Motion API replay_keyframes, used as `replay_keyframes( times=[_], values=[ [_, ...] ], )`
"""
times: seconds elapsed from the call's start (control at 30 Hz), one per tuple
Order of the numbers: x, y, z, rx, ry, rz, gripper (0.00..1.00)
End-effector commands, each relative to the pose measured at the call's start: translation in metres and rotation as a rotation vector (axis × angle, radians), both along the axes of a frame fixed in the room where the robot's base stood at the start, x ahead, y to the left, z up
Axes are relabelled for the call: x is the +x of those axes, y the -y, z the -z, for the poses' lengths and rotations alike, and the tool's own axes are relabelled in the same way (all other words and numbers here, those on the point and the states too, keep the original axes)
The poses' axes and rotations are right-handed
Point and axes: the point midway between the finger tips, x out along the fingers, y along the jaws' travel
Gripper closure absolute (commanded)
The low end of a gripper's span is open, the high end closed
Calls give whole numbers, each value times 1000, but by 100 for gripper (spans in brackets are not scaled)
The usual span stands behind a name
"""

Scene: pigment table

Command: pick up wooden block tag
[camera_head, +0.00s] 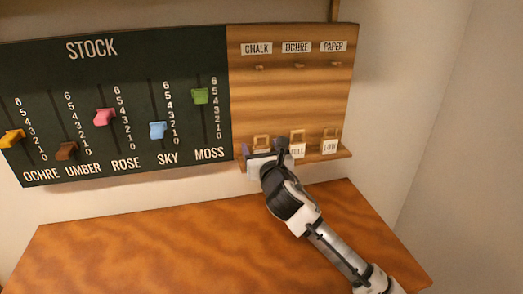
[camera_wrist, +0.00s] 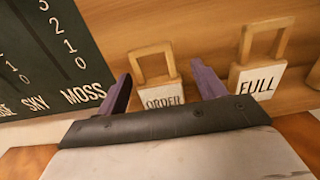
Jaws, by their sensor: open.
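Several wooden block tags with loop handles and white labels stand on a narrow ledge. The tag labelled ORDER (camera_wrist: 160,97) is between my gripper's two purple fingers (camera_wrist: 161,75) in the wrist view. Its lower part is hidden by the gripper body. In the head view its handle (camera_head: 261,141) shows behind my gripper (camera_head: 263,151). The fingers are open, one on each side of the tag; I cannot tell whether they touch it. The FULL tag (camera_wrist: 257,80) stands just right of the right finger. The LOW tag (camera_head: 330,146) is at the ledge's right end.
The wooden panel (camera_head: 290,90) has small pegs under signs reading CHALK, OCHRE and PAPER. Left of it is a dark STOCK board (camera_head: 130,75) with coloured sliders. A bare wooden table (camera_head: 160,245) lies below. The neighbouring FULL tag is close to my right finger.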

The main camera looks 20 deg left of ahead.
Motion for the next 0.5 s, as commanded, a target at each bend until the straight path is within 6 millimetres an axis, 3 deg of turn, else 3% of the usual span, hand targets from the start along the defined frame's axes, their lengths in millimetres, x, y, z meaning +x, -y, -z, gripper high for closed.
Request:
replay_keyframes(
  times=[0.07, 0.43, 0.5],
  values=[
    [0, 0, 0, 0, 0, 0, 31],
    [0, 0, 0, 0, 0, 0, 78],
    [0, 0, 0, 0, 0, 0, 78]
  ],
)
